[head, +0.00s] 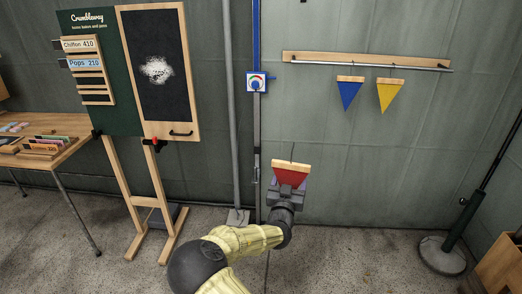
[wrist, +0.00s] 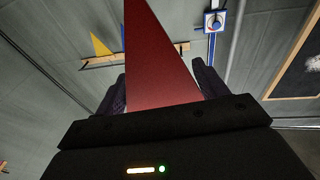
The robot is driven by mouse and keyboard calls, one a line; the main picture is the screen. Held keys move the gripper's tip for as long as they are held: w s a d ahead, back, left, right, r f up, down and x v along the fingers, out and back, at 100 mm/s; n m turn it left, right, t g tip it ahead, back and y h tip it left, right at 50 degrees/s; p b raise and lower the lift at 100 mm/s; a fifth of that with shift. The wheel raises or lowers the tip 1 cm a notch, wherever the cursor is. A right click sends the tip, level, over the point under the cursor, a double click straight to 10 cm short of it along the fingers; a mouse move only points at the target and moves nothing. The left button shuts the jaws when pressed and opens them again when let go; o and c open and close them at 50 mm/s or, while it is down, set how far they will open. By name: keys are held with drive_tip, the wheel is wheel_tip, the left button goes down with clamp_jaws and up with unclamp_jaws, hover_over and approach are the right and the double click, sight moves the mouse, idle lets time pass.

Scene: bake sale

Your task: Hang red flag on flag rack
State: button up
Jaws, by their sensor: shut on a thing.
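The red flag (head: 290,174) has a light wooden top bar and a thin hook standing up from it. My gripper (head: 287,189) is shut on the red flag and holds it up in front of the wall, below and left of the rack. In the wrist view the red flag (wrist: 160,60) fills the middle between my fingers (wrist: 160,98). The flag rack (head: 365,61) is a wooden board with a metal rail on the wall. A blue flag (head: 349,93) and a yellow flag (head: 388,94) hang from the rail, with bare rail on both sides of them.
A green menu board (head: 100,110) on a wooden easel stands at the left. A grey pipe (head: 230,110) and a blue-white dial box (head: 256,82) are on the wall left of the rack. A dark pole on a round base (head: 441,255) stands at the right.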

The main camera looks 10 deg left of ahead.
drive_tip(key=s+d+f+m+h, duration=0.1)
drive_tip(key=s+d+f, duration=0.3)
drive_tip(key=d, duration=0.4)
drive_tip(key=s+d+f+m+h, duration=0.1)
drive_tip(key=s+d+f+h, duration=0.2)
drive_tip(key=d, duration=0.5)
drive_tip(key=s+d+f+m+h, duration=0.1)
drive_tip(key=s+d+f, duration=0.4)
drive_tip(key=d, duration=0.3)
drive_tip(key=shift+s+d+f+g+h, duration=0.2)
drive_tip(key=shift+d+f+g+h, duration=0.15)
drive_tip(key=shift+f, duration=0.2)
drive_tip(key=shift+w, duration=0.1)
